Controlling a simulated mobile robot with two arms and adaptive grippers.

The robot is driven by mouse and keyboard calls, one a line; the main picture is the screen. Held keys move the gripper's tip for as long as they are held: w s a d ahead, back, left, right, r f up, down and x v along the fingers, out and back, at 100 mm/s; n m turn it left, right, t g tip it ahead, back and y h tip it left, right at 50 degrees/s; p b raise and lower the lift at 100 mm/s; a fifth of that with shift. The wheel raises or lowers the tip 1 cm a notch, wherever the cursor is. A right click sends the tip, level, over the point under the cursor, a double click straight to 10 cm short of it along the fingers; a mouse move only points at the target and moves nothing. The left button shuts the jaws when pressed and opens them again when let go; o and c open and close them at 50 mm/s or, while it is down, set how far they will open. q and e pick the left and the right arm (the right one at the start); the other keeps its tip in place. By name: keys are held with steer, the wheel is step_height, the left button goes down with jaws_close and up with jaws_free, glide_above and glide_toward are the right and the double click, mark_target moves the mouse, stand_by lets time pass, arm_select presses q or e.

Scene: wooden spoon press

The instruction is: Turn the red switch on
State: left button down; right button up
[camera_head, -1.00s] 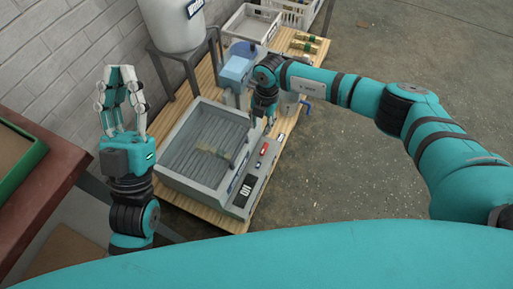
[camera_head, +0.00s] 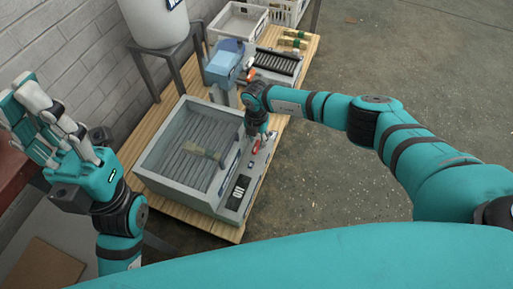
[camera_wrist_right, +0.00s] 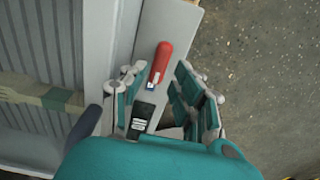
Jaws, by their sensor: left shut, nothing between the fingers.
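The red switch (camera_head: 256,147) is on the grey control strip along the right side of the press (camera_head: 178,190). In the right wrist view it shows as a red handle (camera_wrist_right: 161,62) with a small white and blue end. My right gripper (camera_head: 259,136) is over the strip, pointing down. Its fingers (camera_wrist_right: 162,75) are spread either side of the red handle, with a gap visible. Whether they touch it, I cannot tell. My left gripper (camera_head: 18,98) is shut and empty, raised at the far left, away from the press.
A wooden piece (camera_head: 204,152) lies inside the press tray. A black panel with pale markings (camera_wrist_right: 142,118) is on the strip near the right fingers. A blue machine (camera_head: 224,66), a white barrel (camera_head: 152,18) and crates stand behind. Open concrete floor lies to the right.

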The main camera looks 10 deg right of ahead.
mark_target(256, 145)
steer(key=shift+f+b, duration=0.65)
steer(key=shift+f, duration=1.05)
jaws_close()
